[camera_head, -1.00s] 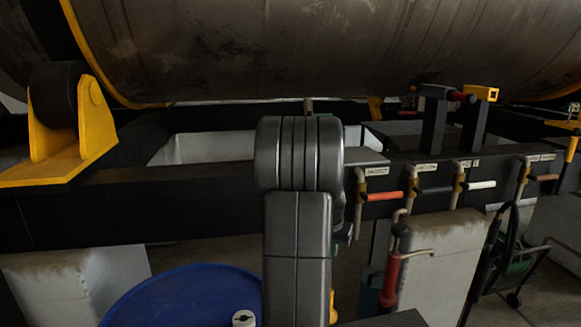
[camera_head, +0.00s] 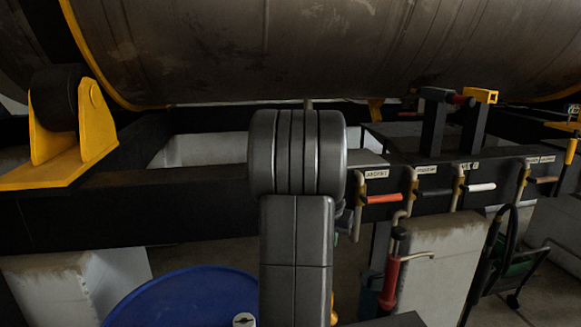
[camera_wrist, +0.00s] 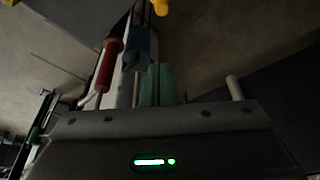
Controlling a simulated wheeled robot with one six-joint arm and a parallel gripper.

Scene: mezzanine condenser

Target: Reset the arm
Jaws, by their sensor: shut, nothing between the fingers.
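My arm stands in the middle of the head view, in front of the black frame beam, and hides my gripper there. In the wrist view the dark gripper housing with a green light fills the bottom. My gripper (camera_wrist: 160,84) shows above it as two greenish fingers side by side, shut with nothing between them. A red-handled tool (camera_wrist: 108,65) and a blue object (camera_wrist: 137,47) appear beyond it, at upper left. The red-handled tool also shows in the head view (camera_head: 391,278), right of my arm.
A large metal cylinder (camera_head: 260,50) lies above the black beam (camera_head: 150,205). A blue drum (camera_head: 180,298) stands at lower left. Labelled valves with orange (camera_head: 384,198) and white (camera_head: 481,187) handles line the beam at right. A hand cart (camera_head: 505,265) stands at far right.

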